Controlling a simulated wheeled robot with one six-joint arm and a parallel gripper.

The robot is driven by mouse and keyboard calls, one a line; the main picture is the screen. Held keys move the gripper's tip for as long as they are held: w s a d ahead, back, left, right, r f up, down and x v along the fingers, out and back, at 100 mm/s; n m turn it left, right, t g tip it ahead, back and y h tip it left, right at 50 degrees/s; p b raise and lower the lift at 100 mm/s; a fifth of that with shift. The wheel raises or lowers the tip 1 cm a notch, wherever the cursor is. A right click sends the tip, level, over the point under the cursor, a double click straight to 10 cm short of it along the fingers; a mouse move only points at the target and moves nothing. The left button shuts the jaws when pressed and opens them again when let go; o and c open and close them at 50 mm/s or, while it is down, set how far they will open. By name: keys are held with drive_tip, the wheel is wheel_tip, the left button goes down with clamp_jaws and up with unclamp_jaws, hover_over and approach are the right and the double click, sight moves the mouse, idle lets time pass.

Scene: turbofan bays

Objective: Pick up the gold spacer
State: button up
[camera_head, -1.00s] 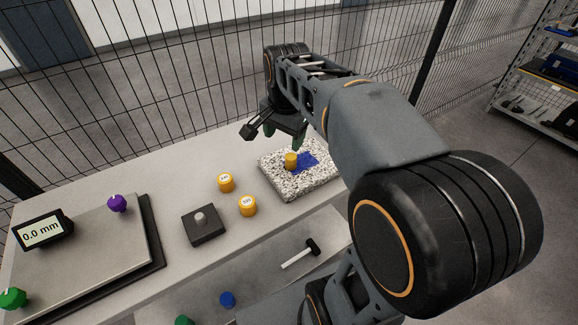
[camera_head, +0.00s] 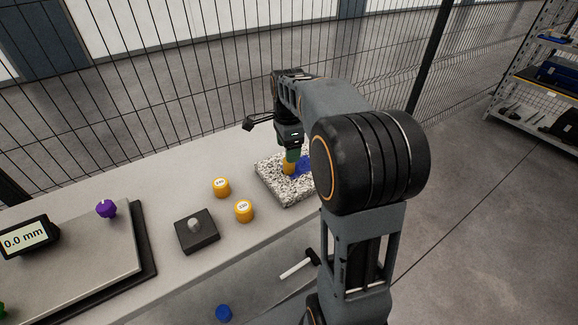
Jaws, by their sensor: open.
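Three gold cylinders are in view. One gold spacer (camera_head: 289,168) stands on the speckled granite block (camera_head: 285,192), beside a blue patch (camera_head: 303,165). My gripper (camera_head: 291,157) is open and points down right at the spacer on the granite block. Its green fingertips are at the spacer's top. Whether they touch it cannot be told. My arm hides the right end of the block.
A dark square base with a grey knob (camera_head: 196,232) stands left of the gold cylinders. A grey plate (camera_head: 80,262) with a purple knob (camera_head: 106,208) and a 0.0 mm display (camera_head: 26,240) lies at left. A hammer (camera_head: 300,264) and a blue piece (camera_head: 223,313) lie lower, in front.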

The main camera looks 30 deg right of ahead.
drive_tip(key=shift+d+f, duration=0.15)
drive_tip(key=shift+f, duration=2.55)
drive_tip(key=shift+c, duration=0.5)
drive_tip(key=c, duration=1.1)
drive_tip(key=shift+r, duration=0.1)
drive_tip(key=shift+r, duration=0.5)
wheel_tip(320, 180, up, 2)
drive_tip(key=shift+s+r, duration=0.1)
drive_tip(key=shift+r, duration=0.15)
drive_tip(key=s+a+r+b, duration=0.1)
drive_tip(key=s+a+r, duration=0.1)
drive_tip(key=s+r, duration=0.7)
drive_tip(key=s, duration=0.4)
drive_tip(key=shift+s+r, duration=0.2)
drive_tip(key=shift+s, duration=0.15)
